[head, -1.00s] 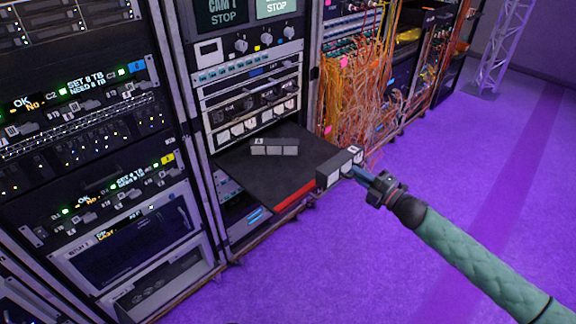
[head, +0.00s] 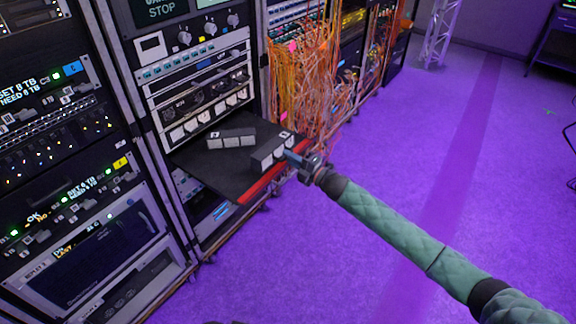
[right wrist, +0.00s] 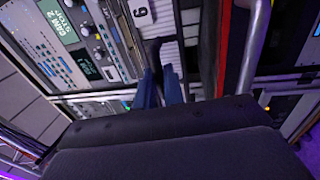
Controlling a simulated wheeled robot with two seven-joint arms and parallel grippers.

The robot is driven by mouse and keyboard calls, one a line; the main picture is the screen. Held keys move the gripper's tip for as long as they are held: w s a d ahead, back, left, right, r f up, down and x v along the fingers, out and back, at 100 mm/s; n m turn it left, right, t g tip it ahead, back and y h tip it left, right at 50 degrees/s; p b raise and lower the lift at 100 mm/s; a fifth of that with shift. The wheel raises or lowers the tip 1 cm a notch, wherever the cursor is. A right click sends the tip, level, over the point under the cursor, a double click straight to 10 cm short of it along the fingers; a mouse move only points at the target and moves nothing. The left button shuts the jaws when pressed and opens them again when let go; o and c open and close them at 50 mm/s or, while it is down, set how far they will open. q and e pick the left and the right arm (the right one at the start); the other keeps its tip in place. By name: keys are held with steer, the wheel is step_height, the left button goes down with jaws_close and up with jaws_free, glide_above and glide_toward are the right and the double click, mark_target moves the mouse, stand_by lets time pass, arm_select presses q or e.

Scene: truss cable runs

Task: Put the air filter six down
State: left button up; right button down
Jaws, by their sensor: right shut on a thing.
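My right gripper (head: 299,163) is shut on a dark filter block with pale square faces (head: 272,154). The block is at the front right part of a black pulled-out shelf (head: 205,172) with a red front edge. I cannot tell whether it touches the shelf or is slightly above it. Its label is too small to read in the head view. A second similar block (head: 232,138) lies farther back on the shelf, apart from the held one. In the right wrist view the blue fingers (right wrist: 159,90) point at pale ribbed faces, and a label there reads 6 or 9. My left gripper is not in view.
Racks of equipment (head: 185,60) stand behind and left of the shelf. A row of pale-faced units (head: 210,118) sits just above it. Loose orange cables (head: 305,85) hang to the right. The purple floor (head: 430,170) at the right is clear.

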steer(key=shift+w+a+f, duration=0.2)
steer(key=shift+a, duration=0.05)
steer(key=shift+f+p, duration=0.4)
steer(key=shift+f, duration=1.55)
steer(key=c, duration=1.8)
jaws_free()
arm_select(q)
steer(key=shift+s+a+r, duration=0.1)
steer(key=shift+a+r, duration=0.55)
